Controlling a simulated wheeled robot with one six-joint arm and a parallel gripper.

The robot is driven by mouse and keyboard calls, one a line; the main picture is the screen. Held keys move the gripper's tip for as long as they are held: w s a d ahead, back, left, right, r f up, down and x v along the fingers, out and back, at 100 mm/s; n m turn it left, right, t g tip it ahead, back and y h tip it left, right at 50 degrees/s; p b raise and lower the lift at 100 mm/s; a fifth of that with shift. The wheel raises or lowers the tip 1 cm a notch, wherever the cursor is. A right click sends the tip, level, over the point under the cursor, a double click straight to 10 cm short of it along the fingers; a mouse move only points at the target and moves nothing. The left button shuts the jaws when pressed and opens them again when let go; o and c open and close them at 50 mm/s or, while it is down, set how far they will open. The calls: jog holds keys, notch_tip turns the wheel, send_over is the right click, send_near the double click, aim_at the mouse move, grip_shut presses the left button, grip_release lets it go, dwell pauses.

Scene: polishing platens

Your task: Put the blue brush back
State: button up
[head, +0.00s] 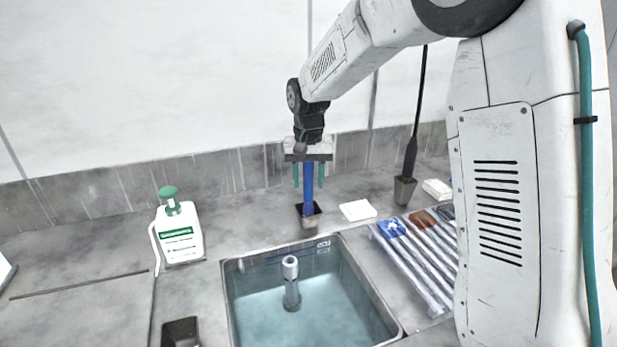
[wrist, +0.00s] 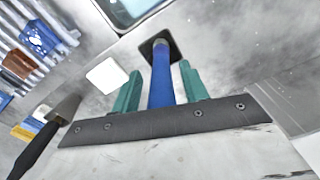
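The blue brush (head: 308,188) stands upright, with its lower end at a small dark square holder (head: 317,208) behind the sink. How deep it sits is hidden. My gripper (head: 308,175) points straight down over it, with one green finger on each side of the blue handle. Narrow gaps show between fingers and handle, so it is open around the brush. The wrist view also shows the blue handle (wrist: 161,85) between the two green fingers (wrist: 159,88), running to the dark holder (wrist: 174,48).
A water-filled sink (head: 230,290) with a grey post (head: 291,285) lies in front. A soap bottle (head: 180,235) stands left, a dark cup (head: 180,332) nearer. Right are a white block (head: 357,210), a ribbed rack (head: 420,270) and a black-handled tool (head: 410,155) in another holder.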

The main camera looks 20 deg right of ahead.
jog(key=shift+r, duration=0.1)
notch_tip(320, 180, up, 12)
jog(key=shift+f, duration=0.1)
jog(key=shift+r, duration=0.2)
jog(key=s+d+r+n, duration=0.1)
jog(key=s, duration=0.8)
jog(key=s+d+r+n, duration=0.1)
jog(key=s+r, duration=0.1)
jog(key=s, duration=0.8)
jog(key=s+f, duration=0.3)
jog(key=s, duration=0.5)
jog(key=s+d+f+n+t, duration=0.1)
jog(key=s+f, duration=0.3)
jog(key=s, duration=0.5)
jog(key=shift+s+d+n, duration=0.15)
jog(key=shift+s+n, duration=0.1)
jog(key=shift+n, duration=0.05)
